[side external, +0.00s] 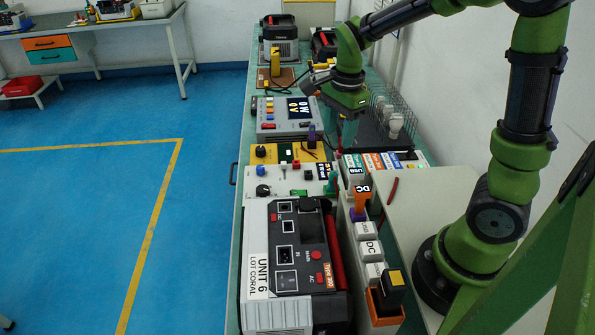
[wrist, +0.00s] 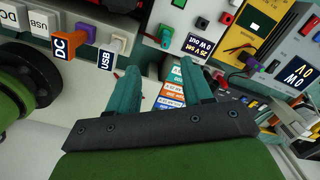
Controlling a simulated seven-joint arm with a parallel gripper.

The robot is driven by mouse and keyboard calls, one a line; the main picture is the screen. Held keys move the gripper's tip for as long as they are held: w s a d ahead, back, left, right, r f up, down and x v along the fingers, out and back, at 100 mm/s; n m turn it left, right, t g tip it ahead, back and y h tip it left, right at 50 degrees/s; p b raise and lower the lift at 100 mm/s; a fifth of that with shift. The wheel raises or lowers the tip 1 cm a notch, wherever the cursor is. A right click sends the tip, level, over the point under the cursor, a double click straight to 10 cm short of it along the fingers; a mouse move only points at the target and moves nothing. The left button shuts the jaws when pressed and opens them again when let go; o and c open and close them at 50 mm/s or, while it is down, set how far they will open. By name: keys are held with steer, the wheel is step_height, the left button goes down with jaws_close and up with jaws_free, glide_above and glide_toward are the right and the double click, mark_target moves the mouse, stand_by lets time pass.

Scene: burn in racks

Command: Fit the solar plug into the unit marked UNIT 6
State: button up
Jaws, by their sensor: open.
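The unit marked UNIT 6 (side external: 262,240) is a pale grey box in the side view's lower middle. Its dark top panel (side external: 305,238) has several sockets, labelled among others DC, IN and AC. Plugs stand in a row on its right: an orange DC plug (side external: 361,198), white plugs (side external: 370,250), and a black plug with a yellow patch (side external: 393,285) in an orange holder. No label reading solar is legible, so I cannot tell which plug is the solar one. My gripper (wrist: 160,68) is open and empty, above label cards and beyond the orange DC plug (wrist: 70,45).
Other units line the bench: a white one (side external: 290,182), a yellow one (side external: 285,153) and a grey one (side external: 285,118). A wire rack (side external: 400,105) stands behind my gripper. Label cards (wrist: 172,92) lie below it. A pale bare surface (side external: 435,205) lies beside my base.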

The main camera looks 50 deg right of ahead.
mark_target(336, 172)
steer(key=f+m, duration=0.2)
steer(key=f, duration=0.3)
steer(key=d+f+m, duration=0.1)
steer(key=f+m, duration=0.1)
steer(key=f, duration=0.4)
steer(key=f+m, duration=0.2)
steer(key=f, duration=0.3)
steer(key=shift+w+d+f, duration=0.3)
steer(key=shift+w, duration=0.1)
jaws_close()
